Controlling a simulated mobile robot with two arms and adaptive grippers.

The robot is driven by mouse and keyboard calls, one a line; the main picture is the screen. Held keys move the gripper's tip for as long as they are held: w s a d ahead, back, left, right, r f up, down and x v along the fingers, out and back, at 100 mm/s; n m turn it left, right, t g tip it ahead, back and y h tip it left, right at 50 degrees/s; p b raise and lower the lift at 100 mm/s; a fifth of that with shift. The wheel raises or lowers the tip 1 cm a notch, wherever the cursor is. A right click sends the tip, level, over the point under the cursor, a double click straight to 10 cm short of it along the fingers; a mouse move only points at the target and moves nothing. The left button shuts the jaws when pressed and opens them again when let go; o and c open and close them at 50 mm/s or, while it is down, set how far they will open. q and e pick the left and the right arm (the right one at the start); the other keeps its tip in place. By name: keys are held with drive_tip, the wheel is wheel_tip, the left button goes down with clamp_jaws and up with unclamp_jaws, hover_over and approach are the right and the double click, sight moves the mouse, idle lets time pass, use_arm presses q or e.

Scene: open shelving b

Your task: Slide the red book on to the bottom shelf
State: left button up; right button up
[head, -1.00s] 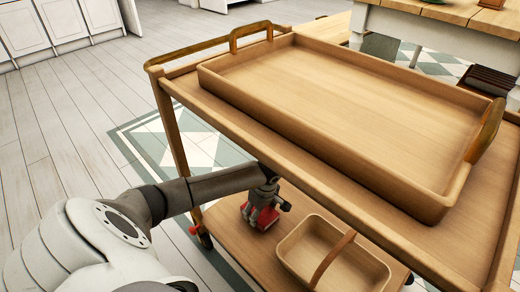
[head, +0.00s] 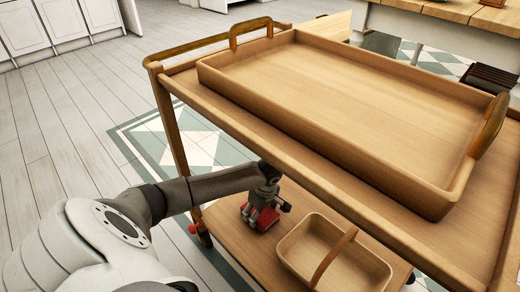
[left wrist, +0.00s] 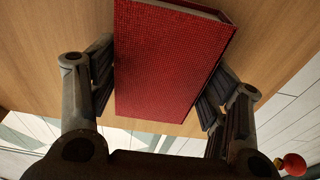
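The red book (head: 266,218) is on the lower shelf (head: 231,224) of the wooden cart, near the shelf's left edge. In the left wrist view the book (left wrist: 170,58) lies with its red cover facing the camera and its pale pages at the top. My left gripper (head: 262,208) reaches in under the upper shelf and is at the book. My right gripper is not in view.
A wooden basket (head: 302,263) with an arched handle stands on the lower shelf, right of the book. A large tray (head: 330,140) fills most of the upper shelf (head: 290,142).

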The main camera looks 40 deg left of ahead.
use_arm(q)
drive_tip(key=o, duration=0.3)
drive_tip(key=shift+r, duration=0.15)
drive_tip(key=r, duration=0.4)
drive_tip(key=d+r, duration=0.1)
drive_tip(key=r, duration=0.6)
drive_tip(key=shift+s+d+r, duration=0.1)
drive_tip(key=shift+d+r, duration=0.25)
drive_tip(key=shift+d, duration=0.05)
